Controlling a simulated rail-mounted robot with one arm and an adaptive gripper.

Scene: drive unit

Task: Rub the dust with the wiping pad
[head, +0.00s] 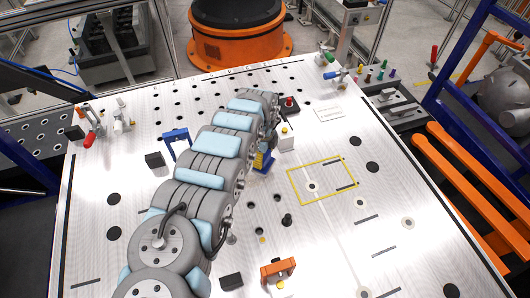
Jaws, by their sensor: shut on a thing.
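My grey arm with light blue covers reaches from the bottom left across the table. Its far end bends down, and only a small dark part of my gripper (268,142) shows beside the arm. My gripper is shut on a small blue and yellow block (263,161), which looks like the wiping pad. The arm hides part of the block, and I cannot tell if it touches the table. I cannot make out any dust on the table.
A yellow-outlined rectangle (322,181) at right is clear. Toggle clamps stand near the far edges.

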